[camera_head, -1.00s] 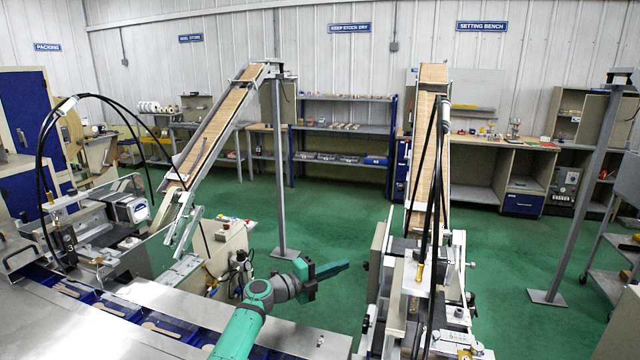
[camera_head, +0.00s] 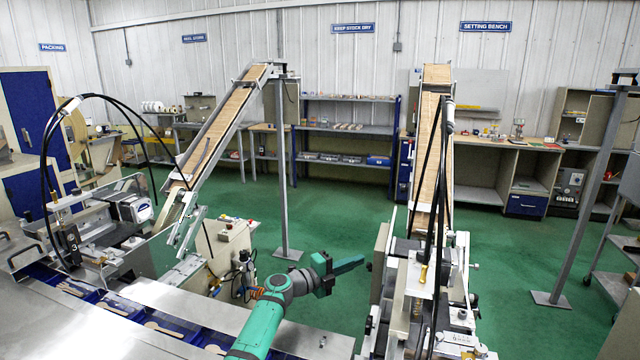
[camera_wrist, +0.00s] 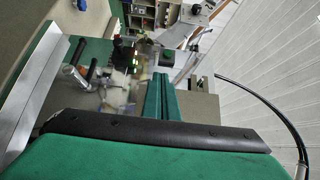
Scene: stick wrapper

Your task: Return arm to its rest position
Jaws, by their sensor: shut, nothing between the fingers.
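My green and grey arm reaches up from the bottom of the head view. My gripper (camera_head: 360,264) points to the right over the green floor, between the two machines. Its green fingers are together with nothing between them. In the wrist view the closed fingers (camera_wrist: 161,97) stick out from the dark palm edge, also empty.
A steel conveyor with blue trays (camera_head: 125,307) holding flat wooden sticks lies at lower left. An inclined stick feeder (camera_head: 222,120) stands behind it. A second feeder machine (camera_head: 433,150) stands close right of my gripper. A grey post (camera_head: 281,170) rises behind my arm.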

